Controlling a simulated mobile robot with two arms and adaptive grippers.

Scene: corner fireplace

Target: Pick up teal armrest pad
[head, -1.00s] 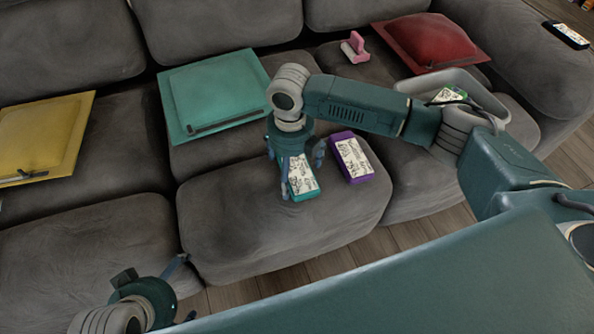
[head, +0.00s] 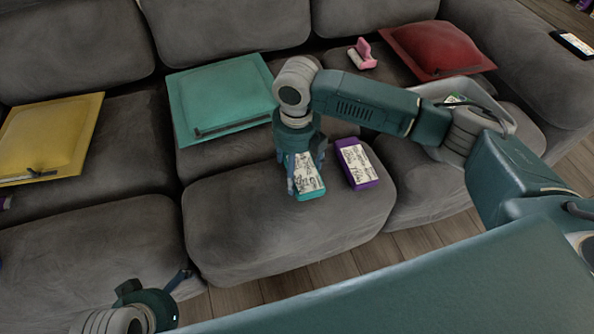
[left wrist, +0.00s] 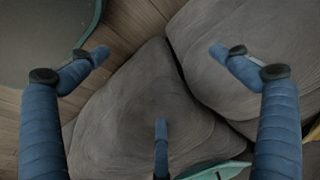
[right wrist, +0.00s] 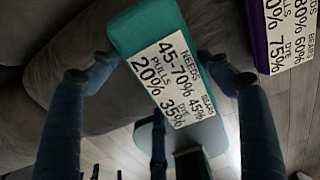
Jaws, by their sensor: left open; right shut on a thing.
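The teal armrest pad (head: 309,172) is a small teal block with a white printed label, at the front of the middle sofa seat in the head view. My right gripper (head: 305,178) is above it, its fingers shut on the pad's sides. In the right wrist view the pad (right wrist: 148,28) lies between the fingers, label facing the camera. I cannot tell whether it is clear of the seat. My left gripper (left wrist: 160,75) is open and empty, over the floor and seat edge.
A purple labelled block (head: 361,181) lies just right of the teal pad. A teal cushion (head: 220,92) lies behind it. A yellow cushion (head: 55,130) is at left, a red one (head: 440,45) at back right. A grey tray (head: 490,92) and pink object (head: 364,52) are rightward.

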